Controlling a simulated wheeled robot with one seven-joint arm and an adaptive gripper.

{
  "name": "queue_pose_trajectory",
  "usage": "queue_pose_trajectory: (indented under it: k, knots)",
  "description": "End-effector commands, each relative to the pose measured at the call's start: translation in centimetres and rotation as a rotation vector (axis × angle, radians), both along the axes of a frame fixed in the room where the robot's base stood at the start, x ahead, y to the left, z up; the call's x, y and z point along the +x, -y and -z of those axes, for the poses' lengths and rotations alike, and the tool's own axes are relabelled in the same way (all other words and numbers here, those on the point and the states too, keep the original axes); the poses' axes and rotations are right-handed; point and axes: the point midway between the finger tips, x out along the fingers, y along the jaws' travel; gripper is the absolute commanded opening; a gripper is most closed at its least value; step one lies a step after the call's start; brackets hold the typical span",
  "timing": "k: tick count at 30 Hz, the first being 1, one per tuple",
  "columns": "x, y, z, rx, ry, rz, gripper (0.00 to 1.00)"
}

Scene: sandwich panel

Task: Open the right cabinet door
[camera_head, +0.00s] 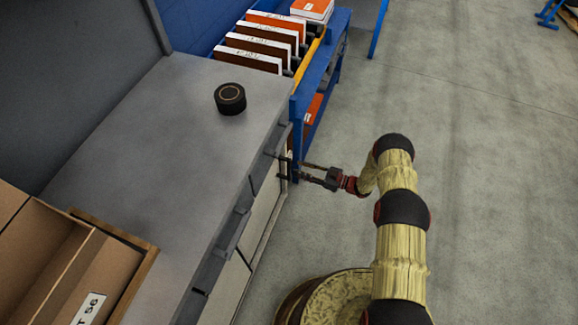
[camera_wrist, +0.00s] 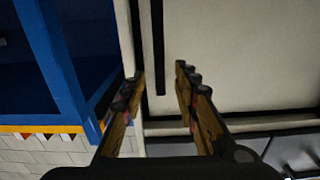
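The cabinet's right door (camera_head: 261,213) is a pale panel under the grey worktop, seen steeply from above, and it looks shut. It fills the upper right of the wrist view (camera_wrist: 245,50). A dark, slim bar handle (camera_wrist: 159,45) runs along the door near its edge. My gripper (camera_head: 284,167) is open at the far end of the cabinet front, with its fingers pointing at it. In the wrist view the fingertips (camera_wrist: 160,74) lie on either side of the handle's end, with visible gaps. I cannot tell the depth between fingertips and handle.
A grey worktop (camera_head: 170,130) carries a black round object (camera_head: 230,98) and a cardboard box (camera_head: 60,255). A blue shelf (camera_head: 330,60) with binders (camera_head: 262,40) stands just beyond the cabinet. The concrete floor (camera_head: 480,140) to the right is clear.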

Motion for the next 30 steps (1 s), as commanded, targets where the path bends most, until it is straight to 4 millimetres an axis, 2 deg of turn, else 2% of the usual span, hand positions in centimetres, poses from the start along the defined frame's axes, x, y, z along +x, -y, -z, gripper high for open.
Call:
queue_pose_trajectory:
  k: [6, 12, 23, 30]
  knots:
    - [1.1, -3.4, 0.2, -0.001, 0.001, -0.003, 0.30]
    - [1.9, -5.2, 0.1, -0.002, 0.000, 0.000, 0.30]
    - [2.1, -5.6, 0.0, -0.002, -0.001, 0.001, 0.30]
    - [2.0, -5.6, 0.0, -0.002, -0.001, 0.001, 0.16]
